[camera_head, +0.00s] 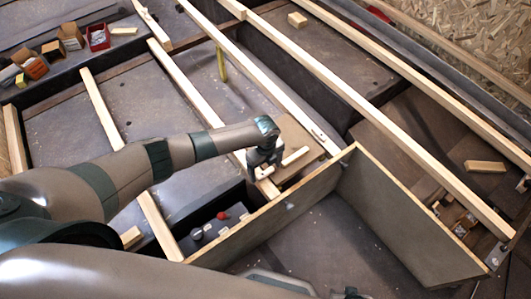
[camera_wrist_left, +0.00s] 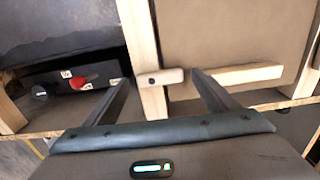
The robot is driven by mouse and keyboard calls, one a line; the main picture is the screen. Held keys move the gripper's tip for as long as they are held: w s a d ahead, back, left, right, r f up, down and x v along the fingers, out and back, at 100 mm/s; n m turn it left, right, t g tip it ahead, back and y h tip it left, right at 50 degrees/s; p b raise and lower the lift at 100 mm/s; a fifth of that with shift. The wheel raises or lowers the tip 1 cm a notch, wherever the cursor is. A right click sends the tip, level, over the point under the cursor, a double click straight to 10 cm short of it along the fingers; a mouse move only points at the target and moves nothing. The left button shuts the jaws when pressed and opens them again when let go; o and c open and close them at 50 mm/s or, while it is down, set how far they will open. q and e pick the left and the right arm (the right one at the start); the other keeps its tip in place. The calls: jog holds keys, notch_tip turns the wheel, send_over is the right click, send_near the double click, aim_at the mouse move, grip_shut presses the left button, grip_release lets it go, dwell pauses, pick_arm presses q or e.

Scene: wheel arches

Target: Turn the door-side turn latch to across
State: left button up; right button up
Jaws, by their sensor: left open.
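The turn latch (camera_wrist_left: 174,76) is a short, pale wooden block beside a dark screw on a pale wooden post (camera_wrist_left: 140,35). In the left wrist view it lies crosswise to the post, its right end over the edge of a brown panel (camera_wrist_left: 230,35). It is small in the head view (camera_head: 265,173). A longer wooden bar (camera_wrist_left: 250,73) lies on the panel in nearly the same line. My left gripper (camera_wrist_left: 160,77) is open, with one finger on each side of the latch; I cannot tell whether either touches. In the head view the gripper (camera_head: 264,158) partly covers this spot.
A dark box with a red knob (camera_head: 223,215) is left of the post. A thin upright board (camera_head: 290,205) stands in front, joined to another board (camera_head: 400,220) at right. Long wooden rails cross the scene. Small open boxes (camera_head: 70,37) stand at the far left.

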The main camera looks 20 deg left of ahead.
aim_at(266, 172)
pick_arm(q)
notch_tip(266, 172, up, 17)
jog(key=shift+p, duration=0.4)
pick_arm(e)
jog(key=shift+w+a+r+t, duration=0.15)
jog(key=shift+w+a+t, duration=0.25)
jog(key=shift+a, duration=0.1)
pick_arm(q)
jog(key=shift+d+f, duration=0.1)
jog(key=shift+d, duration=0.05)
pick_arm(e)
jog(key=shift+d, duration=0.2)
